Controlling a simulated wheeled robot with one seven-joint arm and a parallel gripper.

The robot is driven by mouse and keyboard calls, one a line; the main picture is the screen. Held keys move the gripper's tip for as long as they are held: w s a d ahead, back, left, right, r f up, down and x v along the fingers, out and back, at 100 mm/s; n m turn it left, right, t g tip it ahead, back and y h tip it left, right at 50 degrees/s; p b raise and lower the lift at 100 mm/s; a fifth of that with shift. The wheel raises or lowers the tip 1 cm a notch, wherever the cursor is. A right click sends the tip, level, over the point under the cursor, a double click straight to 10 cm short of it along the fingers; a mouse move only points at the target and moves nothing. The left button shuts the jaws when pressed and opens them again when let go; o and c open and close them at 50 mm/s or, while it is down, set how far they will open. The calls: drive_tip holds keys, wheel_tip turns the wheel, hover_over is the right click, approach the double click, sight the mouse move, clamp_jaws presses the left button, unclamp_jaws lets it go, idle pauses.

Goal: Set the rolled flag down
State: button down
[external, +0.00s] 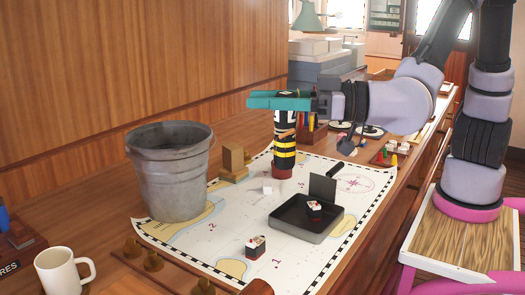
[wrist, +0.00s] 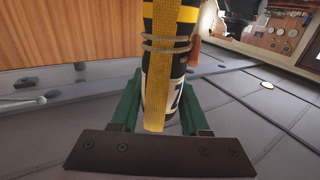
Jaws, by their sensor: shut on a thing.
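The rolled flag (external: 284,150) is an upright roll with black and yellow bands and a dark red lower end. My gripper (external: 282,101), with teal fingers, is shut on its upper part. The flag's lower end is over or on the chart (external: 225,235); I cannot tell whether it touches. In the wrist view the flag (wrist: 172,60) runs up between the green fingers of my gripper (wrist: 160,100), with a cord around it and a yellow strip along it. The fingers hide part of the flag in the external view.
A grey metal bucket (external: 172,180) stands left of the flag. A wooden block stand (external: 234,163) is just left of it. A black open box (external: 300,224) and a small block (external: 256,247) are in front. A white mug (external: 64,271) is at the lower left.

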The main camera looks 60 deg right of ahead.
drive_tip(key=w+d+r+m+t+h, duration=0.1)
drive_tip(key=w+d+h, duration=0.1)
drive_tip(key=w+d, duration=0.7)
drive_tip(key=w+d+r+m+h, duration=0.15)
drive_tip(key=w+d, duration=0.35)
drive_tip(key=w, duration=0.7)
drive_tip(key=w+d+r+m+t+h, duration=0.1)
drive_tip(key=w+d+h, duration=0.1)
drive_tip(key=w+d, duration=0.75)
drive_tip(key=w+d+f+m+h, duration=0.15)
drive_tip(key=w+d, duration=0.25)
drive_tip(key=d, duration=0.8)
drive_tip(key=w+d+m+h, duration=0.15)
drive_tip(key=w+d, duration=0.25)
drive_tip(key=d, duration=0.8)
drive_tip(key=w+d+m+h, duration=0.15)
drive_tip(key=w+d, duration=0.25)
drive_tip(key=d, duration=0.9)
wheel_tip(320, 180, down, 28)
drive_tip(key=n, duration=0.1)
drive_tip(key=shift+a+f, duration=0.2)
drive_tip(key=shift+a, duration=0.15)
drive_tip(key=shift+f, duration=0.15)
drive_tip(key=shift+c, duration=2)
unclamp_jaws()
